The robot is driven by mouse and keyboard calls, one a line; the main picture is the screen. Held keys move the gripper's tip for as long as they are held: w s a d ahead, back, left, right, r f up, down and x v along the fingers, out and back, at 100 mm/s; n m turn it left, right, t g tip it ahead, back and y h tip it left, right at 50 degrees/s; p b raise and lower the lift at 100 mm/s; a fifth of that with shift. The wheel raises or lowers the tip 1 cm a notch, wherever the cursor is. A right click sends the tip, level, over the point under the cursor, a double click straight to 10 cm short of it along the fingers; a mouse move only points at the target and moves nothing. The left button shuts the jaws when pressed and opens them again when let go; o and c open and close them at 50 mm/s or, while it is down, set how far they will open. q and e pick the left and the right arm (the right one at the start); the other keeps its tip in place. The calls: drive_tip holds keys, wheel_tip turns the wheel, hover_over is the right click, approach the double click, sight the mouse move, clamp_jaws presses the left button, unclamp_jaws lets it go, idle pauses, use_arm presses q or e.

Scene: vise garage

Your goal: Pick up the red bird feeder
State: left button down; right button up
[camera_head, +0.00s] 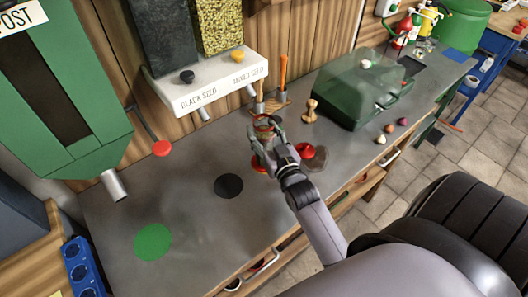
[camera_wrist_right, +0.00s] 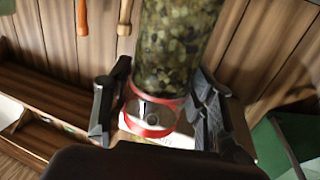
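The red bird feeder (camera_head: 263,125) is a clear cylinder with a red rim, partly hidden behind my right gripper in the head view. In the right wrist view the feeder (camera_wrist_right: 155,115) shows a red band and a see-through body full of mixed seed, which runs out of the top of the frame. My right gripper (camera_head: 265,137) has its fingers on both sides of the feeder, close against it; they also show in the wrist view (camera_wrist_right: 160,85). Whether the feeder is lifted off the bench is hard to tell. My left gripper is out of view.
The grey workbench (camera_head: 190,205) carries a black disc (camera_head: 228,186) and a green disc (camera_head: 152,242). A red lid-like piece (camera_head: 305,150) lies right of the gripper. A green box (camera_head: 350,100) and a wooden figure (camera_head: 310,110) stand near. The white seed dispenser (camera_head: 205,85) hangs behind.

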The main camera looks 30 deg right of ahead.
clamp_jaws()
idle(0.4)
drive_tip(key=shift+r, duration=0.1)
